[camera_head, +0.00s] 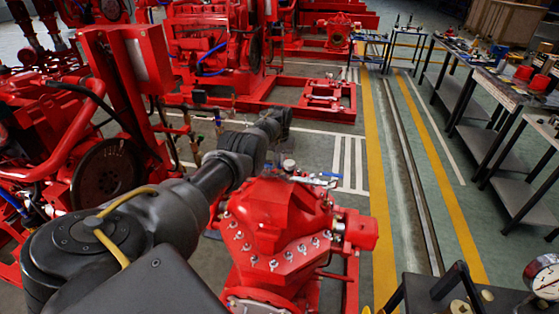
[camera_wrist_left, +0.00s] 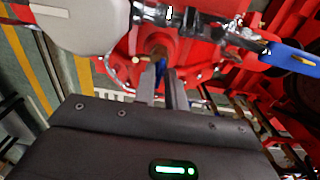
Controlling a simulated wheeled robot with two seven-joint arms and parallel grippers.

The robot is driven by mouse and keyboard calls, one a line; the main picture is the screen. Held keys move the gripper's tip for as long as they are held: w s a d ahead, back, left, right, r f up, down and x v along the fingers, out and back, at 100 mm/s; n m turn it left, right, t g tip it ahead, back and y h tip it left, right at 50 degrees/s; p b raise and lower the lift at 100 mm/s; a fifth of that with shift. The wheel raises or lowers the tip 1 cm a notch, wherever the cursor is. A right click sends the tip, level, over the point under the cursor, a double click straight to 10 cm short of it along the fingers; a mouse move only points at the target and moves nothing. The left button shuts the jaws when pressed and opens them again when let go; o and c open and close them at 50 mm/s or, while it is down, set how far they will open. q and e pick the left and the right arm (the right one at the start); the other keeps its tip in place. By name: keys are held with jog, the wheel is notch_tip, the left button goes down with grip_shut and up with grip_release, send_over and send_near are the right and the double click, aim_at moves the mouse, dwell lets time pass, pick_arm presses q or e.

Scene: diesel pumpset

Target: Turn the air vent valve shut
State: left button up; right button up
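The red pump (camera_head: 275,225) stands in the middle of the head view, with a gauge (camera_head: 289,165) and small fittings behind its top. A blue lever (camera_head: 330,174) shows beside them. In the left wrist view, a blue lever (camera_wrist_left: 290,57) on a silver valve body lies at the right. Another narrow blue handle (camera_wrist_left: 161,74) lies between the fingertips of my left gripper (camera_wrist_left: 162,80). The fingers are close together; whether they press on it is unclear. Which handle belongs to the air vent valve is unclear. My left arm reaches past the pump and its fingertips are hidden in the head view. My right gripper is out of view.
Red engine machinery (camera_head: 110,150) crowds the left, and another red skid (camera_head: 310,100) stands behind. A dark bench (camera_head: 440,290) is at the lower right, with a gauge (camera_head: 543,276). Workbenches (camera_head: 490,85) line the right. The striped floor (camera_head: 410,200) between is clear.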

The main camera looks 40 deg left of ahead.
pick_arm(q)
jog(key=shift+o, duration=1.1)
jog(key=shift+r, duration=0.1)
jog(key=shift+r, duration=0.2)
notch_tip(320, 180, up, 6)
jog(key=p, duration=0.2)
jog(key=shift+f+p, duration=0.15)
jog(key=shift+p, duration=0.25)
jog(key=shift+r+b, duration=0.55)
jog(key=shift+r, duration=1.8)
